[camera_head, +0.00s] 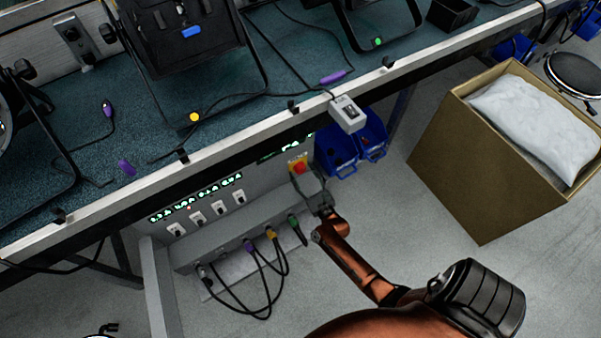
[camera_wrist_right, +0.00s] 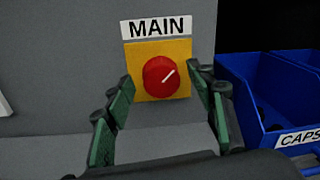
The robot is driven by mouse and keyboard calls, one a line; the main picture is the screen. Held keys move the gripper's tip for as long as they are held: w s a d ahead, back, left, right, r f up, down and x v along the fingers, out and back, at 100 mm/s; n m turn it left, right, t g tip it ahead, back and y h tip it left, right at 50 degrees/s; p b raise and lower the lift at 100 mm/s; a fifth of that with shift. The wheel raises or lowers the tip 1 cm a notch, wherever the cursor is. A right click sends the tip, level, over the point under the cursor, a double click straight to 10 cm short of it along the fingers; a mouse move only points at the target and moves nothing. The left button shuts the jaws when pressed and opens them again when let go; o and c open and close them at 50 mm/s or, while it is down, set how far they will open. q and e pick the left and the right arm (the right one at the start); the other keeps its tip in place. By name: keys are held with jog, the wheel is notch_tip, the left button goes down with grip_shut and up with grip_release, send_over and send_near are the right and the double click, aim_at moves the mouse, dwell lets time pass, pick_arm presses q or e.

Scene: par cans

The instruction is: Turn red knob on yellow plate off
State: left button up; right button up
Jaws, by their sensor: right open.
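The red knob (camera_wrist_right: 161,76) sits on a yellow plate (camera_wrist_right: 184,48) below a "MAIN" label (camera_wrist_right: 156,27) in the right wrist view. Its white pointer line is tilted toward the upper right. In the head view the knob (camera_head: 299,168) and the plate (camera_head: 292,160) are small, on the grey panel under the bench. My right gripper (camera_wrist_right: 161,108) is open, with one green-padded finger on each side below and beside the knob. In the head view the right gripper (camera_head: 312,188) is just below the knob. I cannot tell whether it touches. My left gripper is not in view.
Blue bins (camera_head: 338,151) stand right of the panel, close to the right gripper. Purple, yellow and green plugs with black cables (camera_head: 268,285) hang below. White switches (camera_head: 219,208) are left. A cardboard box (camera_head: 480,170) stands on the floor at right. The bench edge (camera_head: 240,140) overhangs the panel.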

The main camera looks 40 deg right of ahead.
jog(key=shift+c, duration=0.5)
jog(key=c, duration=1.1)
jog(key=shift+o, duration=0.2)
